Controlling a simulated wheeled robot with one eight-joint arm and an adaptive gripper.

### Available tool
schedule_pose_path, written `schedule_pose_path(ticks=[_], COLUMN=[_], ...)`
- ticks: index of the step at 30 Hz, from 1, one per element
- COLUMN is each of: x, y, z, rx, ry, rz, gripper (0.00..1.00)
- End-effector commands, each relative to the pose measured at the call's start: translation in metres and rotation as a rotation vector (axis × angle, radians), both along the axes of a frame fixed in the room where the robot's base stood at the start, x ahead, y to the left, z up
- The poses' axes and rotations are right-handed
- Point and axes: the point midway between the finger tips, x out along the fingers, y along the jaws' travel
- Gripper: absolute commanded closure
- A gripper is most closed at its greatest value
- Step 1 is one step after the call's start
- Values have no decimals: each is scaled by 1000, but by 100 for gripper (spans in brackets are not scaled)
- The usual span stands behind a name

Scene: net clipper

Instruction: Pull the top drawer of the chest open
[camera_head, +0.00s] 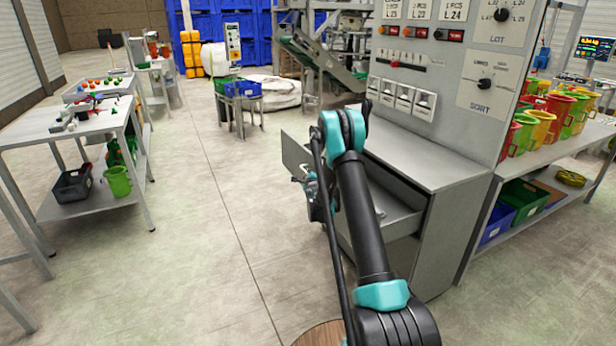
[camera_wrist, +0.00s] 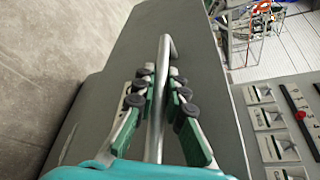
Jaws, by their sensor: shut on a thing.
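The grey chest (camera_head: 455,225) stands beneath the control panel in the head view. Its top drawer (camera_head: 398,212) is pulled out to the left, and part of its inside shows. The drawer front (camera_head: 294,154) is partly hidden by my arm. In the wrist view the drawer front (camera_wrist: 200,35) is a dark grey panel with a pale bar handle (camera_wrist: 165,50) on it. My gripper (camera_wrist: 160,72) is shut on the handle, with its green-padded fingers on both sides of the bar. In the head view my gripper (camera_head: 311,184) is small and mostly hidden by my arm.
A workbench (camera_head: 70,126) with bins stands at the left. A table (camera_head: 590,135) with colored jugs is on the right. A small stand (camera_head: 238,95) and a conveyor (camera_head: 320,55) are at the back. The floor left of the drawer is clear.

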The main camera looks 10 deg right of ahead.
Motion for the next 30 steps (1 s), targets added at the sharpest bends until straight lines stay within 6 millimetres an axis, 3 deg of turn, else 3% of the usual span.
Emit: schedule_pose_path(ticks=[10, 11, 16, 25, 30], x=[-1, -1, -1, -1, -17], y=[-1, -1, -1, 0, 0], z=[-1, -1, -1, 0, 4], rx=[0, 0, 0, 0, 0], ry=[2, 2, 2, 1, 1], rz=[-2, -2, -1, -1, -1], gripper=[100, 88, 68, 68, 68])
